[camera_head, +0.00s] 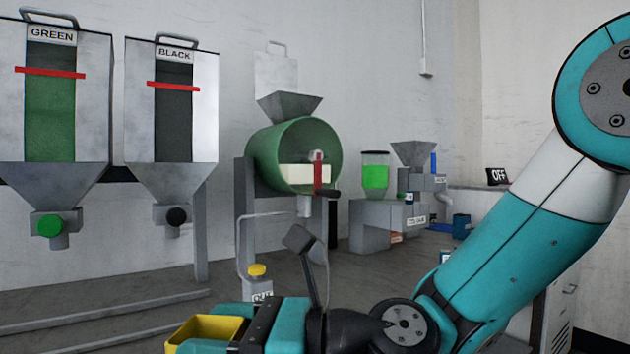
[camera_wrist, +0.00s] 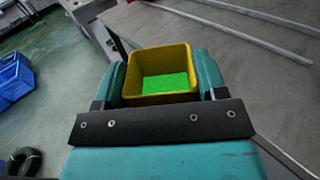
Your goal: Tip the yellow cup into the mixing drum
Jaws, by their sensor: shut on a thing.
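The yellow cup (camera_wrist: 160,58) is square and sits between the two fingers of my gripper (camera_wrist: 162,85) in the wrist view. Bright green material covers its bottom. In the head view the yellow cup (camera_head: 207,328) shows at the lower edge, roughly upright, with my gripper (camera_head: 235,335) shut on it. The green mixing drum (camera_head: 328,138) stands on a grey frame further back, above and to the right of the cup. A grey hopper sits on top of the drum. The cup is well apart from the drum.
Hoppers labelled GREEN (camera_head: 50,110) and BLACK (camera_head: 172,112) hang at the left. A yellow-topped button (camera_head: 257,270) stands in front of the drum. Machines (camera_head: 385,222) stand right of the drum. Blue crates (camera_wrist: 12,78) lie on the floor in the wrist view.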

